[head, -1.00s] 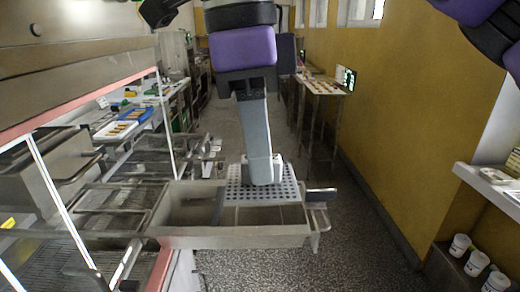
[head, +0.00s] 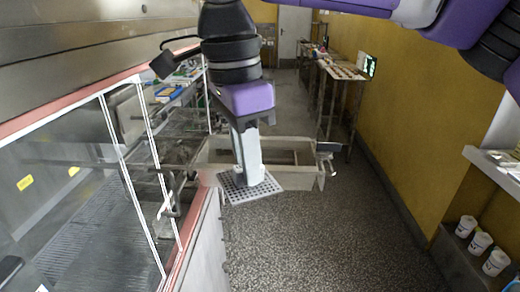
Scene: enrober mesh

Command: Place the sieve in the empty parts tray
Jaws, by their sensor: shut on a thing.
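The sieve (head: 250,188) is a flat, pale metal plate with rows of holes. My gripper (head: 249,176) points down and is shut on it, near its middle. The sieve hangs roughly level at the near left side of an open metal trough (head: 306,176) on the end of the machine, and overlaps its near wall in the picture. The exact grip is hidden behind the fingers. I cannot tell which thing is the empty parts tray.
The glass-sided machine (head: 130,165) fills the left. A narrow table (head: 342,70) with small items stands along the yellow wall. White tubs (head: 480,242) stand on a low ledge at the lower right. The speckled floor (head: 310,235) in front is clear.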

